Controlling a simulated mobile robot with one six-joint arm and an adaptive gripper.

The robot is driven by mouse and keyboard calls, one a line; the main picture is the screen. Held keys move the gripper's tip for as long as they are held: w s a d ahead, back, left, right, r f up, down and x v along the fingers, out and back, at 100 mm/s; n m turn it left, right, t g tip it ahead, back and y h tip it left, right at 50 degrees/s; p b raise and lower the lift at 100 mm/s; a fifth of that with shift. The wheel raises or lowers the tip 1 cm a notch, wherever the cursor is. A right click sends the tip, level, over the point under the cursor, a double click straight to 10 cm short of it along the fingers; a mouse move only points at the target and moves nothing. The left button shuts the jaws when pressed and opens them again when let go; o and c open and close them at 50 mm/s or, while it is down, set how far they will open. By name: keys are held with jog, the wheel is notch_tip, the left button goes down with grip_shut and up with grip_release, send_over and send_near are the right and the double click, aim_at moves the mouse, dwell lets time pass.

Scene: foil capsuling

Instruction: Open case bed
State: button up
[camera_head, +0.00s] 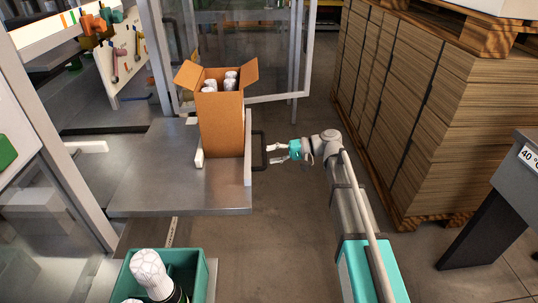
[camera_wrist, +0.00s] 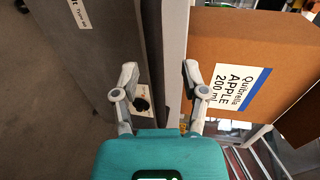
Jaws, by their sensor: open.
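The case bed is a grey steel table (camera_head: 180,188) with a pale upright side rail (camera_head: 248,150) on its right and a shorter pale block (camera_head: 199,150) on its left. A dark bracket-shaped handle (camera_head: 262,150) sticks out from the right rail. An open cardboard case (camera_head: 222,125) stands upright between rail and block, with white-topped bottles (camera_head: 222,82) inside. My gripper (camera_head: 276,153) is open just right of the handle, fingers pointing at it. In the wrist view my gripper (camera_wrist: 158,72) has its fingers apart; the pale rail (camera_wrist: 174,40) runs beyond them. I cannot tell whether the handle lies between them.
Stacked cardboard on a pallet (camera_head: 400,110) stands to the right of my arm. A transparent framed panel (camera_head: 250,50) stands behind the case. A green crate (camera_head: 200,275) with a white-topped bottle (camera_head: 150,272) is at the front left.

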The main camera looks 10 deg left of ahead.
jog(key=p+v, duration=0.2)
jog(key=v, duration=0.8)
jog(key=shift+d, duration=0.25)
dwell(1.0)
jog(key=shift+w+f, duration=0.1)
dwell(0.6)
jog(key=s+d+f+m+t+h, duration=0.2)
jog(key=s+d+f+h, duration=0.5)
jog(key=s+d, duration=0.3)
jog(key=s+d+f+m+t+h, duration=0.1)
jog(key=s+d+f+t+h, duration=0.1)
jog(key=s+d+f+h, duration=0.85)
notch_tip(320, 180, up, 23)
jog(key=w+d+y+p, duration=0.2)
jog(key=p, duration=1.8)
jog(key=shift+w+d, duration=0.3)
jog(key=shift+w, duration=0.05)
jog(key=shift+y, duration=0.25)
